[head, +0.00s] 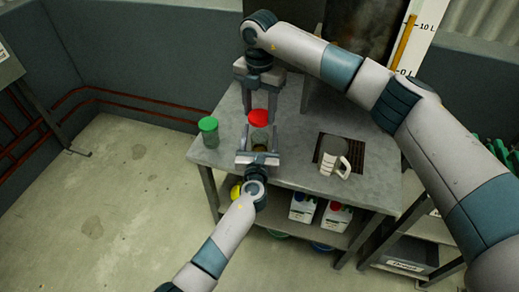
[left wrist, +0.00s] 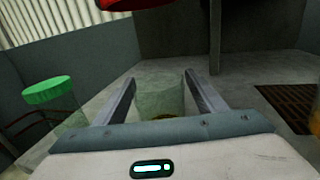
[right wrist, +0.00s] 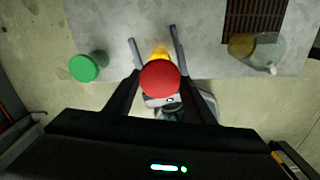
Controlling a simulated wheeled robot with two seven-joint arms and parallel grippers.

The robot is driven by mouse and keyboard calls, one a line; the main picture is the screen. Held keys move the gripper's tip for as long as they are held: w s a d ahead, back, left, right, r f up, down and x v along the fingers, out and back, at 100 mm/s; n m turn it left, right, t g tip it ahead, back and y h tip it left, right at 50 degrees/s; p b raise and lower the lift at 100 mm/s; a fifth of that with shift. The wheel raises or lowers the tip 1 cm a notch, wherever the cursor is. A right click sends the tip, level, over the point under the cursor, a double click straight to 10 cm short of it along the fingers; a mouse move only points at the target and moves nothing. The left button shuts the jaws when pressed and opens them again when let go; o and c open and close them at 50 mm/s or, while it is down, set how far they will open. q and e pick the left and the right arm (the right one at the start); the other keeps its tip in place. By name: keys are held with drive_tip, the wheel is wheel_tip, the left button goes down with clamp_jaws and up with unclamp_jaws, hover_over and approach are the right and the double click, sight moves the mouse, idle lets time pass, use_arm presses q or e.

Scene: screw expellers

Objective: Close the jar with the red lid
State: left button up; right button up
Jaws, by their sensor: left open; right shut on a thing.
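My right gripper (head: 262,100) comes down from above and is shut on the red lid (head: 259,118), which it holds above the glass jar. The lid also shows between its fingers in the right wrist view (right wrist: 160,80). The clear jar (head: 260,141) stands on the table below the lid, with something yellow at its bottom. In the left wrist view the jar (left wrist: 160,97) stands between the fingers of my left gripper (left wrist: 158,85), which is open around it. The lid (left wrist: 135,3) shows at the top there, apart from the jar.
A jar with a green lid (head: 208,124) stands at the table's left edge. White containers (head: 303,207) sit on the shelf below. The table (head: 290,130) is clear between jar and grate.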

use_arm(q)
drive_tip(key=c, duration=1.6)
use_arm(e)
approach(260, 147)
drive_tip(key=shift+w+a+f, duration=0.1)
drive_tip(key=shift+w+f, duration=1.05)
drive_tip(key=shift+w, duration=0.25)
drive_tip(key=shift+f, duration=0.9)
use_arm(q)
clamp_jaws()
use_arm(e)
drive_tip(key=shift+f, duration=0.6)
